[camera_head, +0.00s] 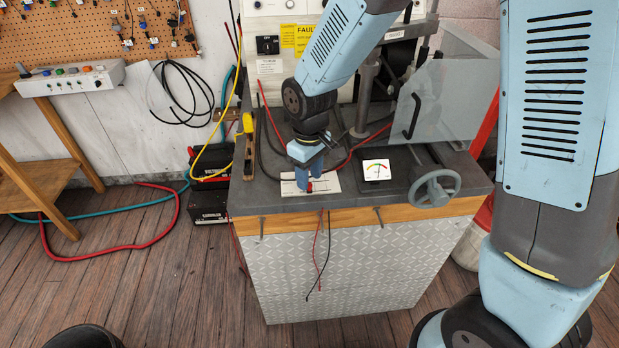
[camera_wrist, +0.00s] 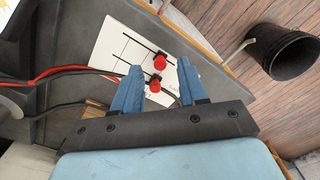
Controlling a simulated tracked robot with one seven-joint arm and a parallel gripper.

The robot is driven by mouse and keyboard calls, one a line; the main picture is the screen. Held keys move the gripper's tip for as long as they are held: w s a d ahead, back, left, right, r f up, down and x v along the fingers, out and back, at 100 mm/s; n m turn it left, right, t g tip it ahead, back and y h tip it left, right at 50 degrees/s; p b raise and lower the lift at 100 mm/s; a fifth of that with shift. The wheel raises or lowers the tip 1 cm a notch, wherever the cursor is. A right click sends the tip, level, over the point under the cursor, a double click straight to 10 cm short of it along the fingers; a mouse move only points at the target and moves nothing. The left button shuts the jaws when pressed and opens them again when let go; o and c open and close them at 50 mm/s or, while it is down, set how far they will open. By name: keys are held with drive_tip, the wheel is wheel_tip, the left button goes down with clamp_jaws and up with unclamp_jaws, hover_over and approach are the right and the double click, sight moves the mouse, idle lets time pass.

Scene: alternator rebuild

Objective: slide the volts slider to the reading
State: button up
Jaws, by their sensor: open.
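A white slider card (camera_wrist: 112,47) with dark slots and two red knobs lies on the bench; it also shows in the head view (camera_head: 328,184). One red knob (camera_wrist: 160,62) shows between my fingertips in the wrist view. The other red knob (camera_wrist: 155,85) shows lower, between the blue fingers. The card's print is too small to tell which is volts. My gripper (camera_wrist: 160,65) is open and points down over the card; it also shows in the head view (camera_head: 303,184). I cannot tell whether a finger touches a knob. A white-faced meter (camera_head: 376,169) stands right of the card; its reading is unclear.
The grey bench (camera_head: 270,195) carries a handwheel (camera_head: 434,189) and a clear guard (camera_head: 440,105) at right. Red and black leads cross the bench beside my gripper. A yellow-handled tool (camera_head: 248,123) stands at its left edge. A black bucket (camera_wrist: 283,52) is on the floor.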

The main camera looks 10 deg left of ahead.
drive_tip(key=shift+f, duration=0.7)
clamp_jaws()
idle(0.3)
